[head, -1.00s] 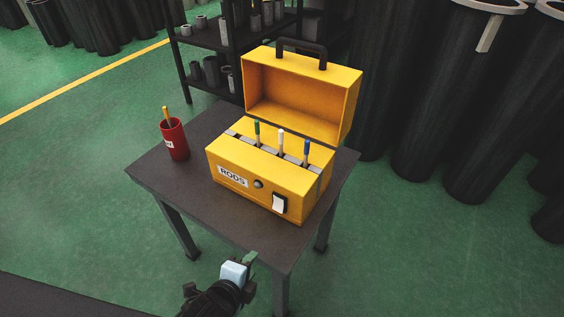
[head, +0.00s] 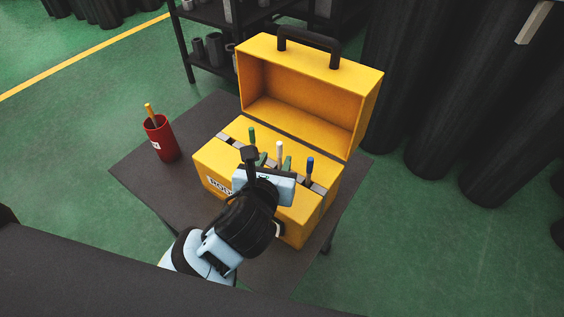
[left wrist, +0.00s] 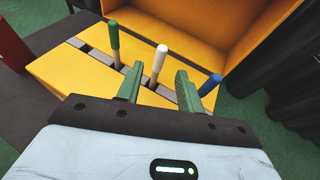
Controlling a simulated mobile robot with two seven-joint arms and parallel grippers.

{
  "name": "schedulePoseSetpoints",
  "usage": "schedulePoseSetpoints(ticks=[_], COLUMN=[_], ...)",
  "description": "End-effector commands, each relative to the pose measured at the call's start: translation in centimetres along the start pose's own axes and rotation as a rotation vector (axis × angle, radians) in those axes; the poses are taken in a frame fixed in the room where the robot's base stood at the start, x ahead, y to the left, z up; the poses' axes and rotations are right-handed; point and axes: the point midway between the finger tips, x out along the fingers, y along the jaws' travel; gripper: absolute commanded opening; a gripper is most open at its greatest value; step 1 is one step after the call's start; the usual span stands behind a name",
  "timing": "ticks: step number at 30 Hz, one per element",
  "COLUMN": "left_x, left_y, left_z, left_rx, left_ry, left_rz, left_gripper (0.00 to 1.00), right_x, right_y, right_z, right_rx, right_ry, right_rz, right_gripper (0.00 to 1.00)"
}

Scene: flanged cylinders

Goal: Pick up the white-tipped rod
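The white-tipped rod (head: 280,152) stands upright in a slot of the open yellow box (head: 330,186), between a green-tipped rod (head: 252,137) and a blue-tipped rod (head: 310,166). My left gripper (head: 275,162) is over the front of the box, close to the white-tipped rod. In the left wrist view its green fingers (left wrist: 159,84) are apart, and the white-tipped rod (left wrist: 160,61) shows between and beyond them. Nothing is held. Contact cannot be seen. My right gripper is not in view.
The box lid (head: 310,85) stands open behind the rods, with a black handle on top. A red cup (head: 162,140) with a yellow-tipped rod stands on the dark table (head: 137,176) to the left. A shelf and large black cylinders (head: 400,90) stand behind.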

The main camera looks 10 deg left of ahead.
Motion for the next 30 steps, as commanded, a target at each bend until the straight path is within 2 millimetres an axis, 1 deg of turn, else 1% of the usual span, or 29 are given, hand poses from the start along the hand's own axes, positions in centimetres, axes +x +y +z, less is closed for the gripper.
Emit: schedulePoseSetpoints(ticks=[1,3,5,9,14,16,24,27,30], left_x=[0.1,0.5,1.1,2.5,2.8,3.2,6.9,7.6,7.8], left_y=[0.0,0.0,0.0,0.0,0.0,0.0,0.1,0.1,0.1], left_z=[0.0,0.0,-0.1,-0.1,0.0,-0.1,-0.1,-0.1,0.0], left_rx=[0.0,-0.001,-0.001,-0.002,-0.002,-0.003,-0.004,-0.003,-0.003], left_ry=[0.0,0.0,0.0,0.001,0.0,0.001,0.003,0.001,0.0], left_rz=[0.0,0.0,0.0,0.001,-0.001,0.0,0.0,-0.001,-0.001], left_gripper=[0.37,0.37,0.37,0.37,0.37,0.37,0.37,0.37,0.37], right_x=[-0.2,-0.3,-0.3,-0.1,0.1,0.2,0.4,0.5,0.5], right_y=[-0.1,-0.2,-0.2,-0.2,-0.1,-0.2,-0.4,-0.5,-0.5], right_z=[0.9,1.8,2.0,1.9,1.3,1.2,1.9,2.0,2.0], right_rx=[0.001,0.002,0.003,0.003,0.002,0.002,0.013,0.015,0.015], right_ry=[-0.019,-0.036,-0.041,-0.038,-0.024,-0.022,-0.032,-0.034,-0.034], right_rz=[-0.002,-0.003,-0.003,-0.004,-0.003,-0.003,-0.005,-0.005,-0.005], right_gripper=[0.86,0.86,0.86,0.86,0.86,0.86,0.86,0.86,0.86])
